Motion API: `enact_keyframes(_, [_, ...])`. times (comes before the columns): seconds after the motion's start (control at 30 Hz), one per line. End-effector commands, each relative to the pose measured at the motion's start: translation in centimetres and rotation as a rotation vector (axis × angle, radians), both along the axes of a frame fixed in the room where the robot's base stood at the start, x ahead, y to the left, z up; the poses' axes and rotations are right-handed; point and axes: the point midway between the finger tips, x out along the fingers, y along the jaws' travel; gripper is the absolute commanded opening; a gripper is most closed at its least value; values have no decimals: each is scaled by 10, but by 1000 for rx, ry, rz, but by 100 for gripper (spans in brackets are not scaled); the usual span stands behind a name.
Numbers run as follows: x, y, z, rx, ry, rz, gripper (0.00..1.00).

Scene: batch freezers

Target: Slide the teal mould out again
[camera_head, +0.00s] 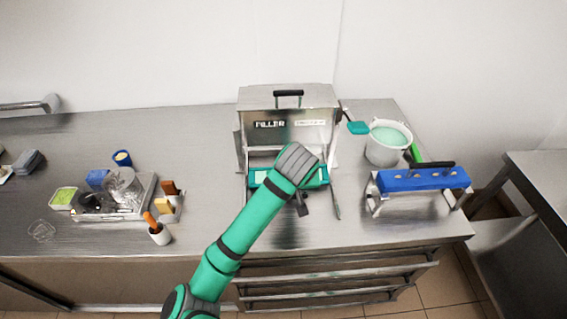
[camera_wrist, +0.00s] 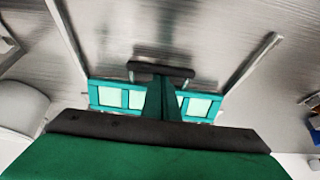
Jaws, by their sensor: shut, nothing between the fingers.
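The teal mould (camera_head: 258,177) sits low in the open front of the metal filler machine (camera_head: 288,100), partly hidden behind my arm. In the wrist view the mould (camera_wrist: 136,99) shows pale green compartments and a black bar handle (camera_wrist: 143,66) on metal posts. My gripper (camera_wrist: 160,82) is shut and empty, its fingertips close to the handle; I cannot tell whether they touch it. In the head view my gripper (camera_head: 302,208) is mostly hidden by my wrist, at the machine's front.
A white bucket of pale green mix (camera_head: 390,137) and a blue bar-shaped piece on a metal stand (camera_head: 425,181) are to the right. The counter before the machine is largely clear.

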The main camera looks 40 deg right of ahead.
Motion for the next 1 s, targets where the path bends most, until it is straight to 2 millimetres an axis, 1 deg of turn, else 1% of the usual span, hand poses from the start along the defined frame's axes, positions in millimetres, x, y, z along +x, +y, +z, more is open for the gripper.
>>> enact_keyframes(0.2, [-9,4,0,-1,2,-2,0])
enact_keyframes(1.0, [-36,24,0,0,-1,2,0])
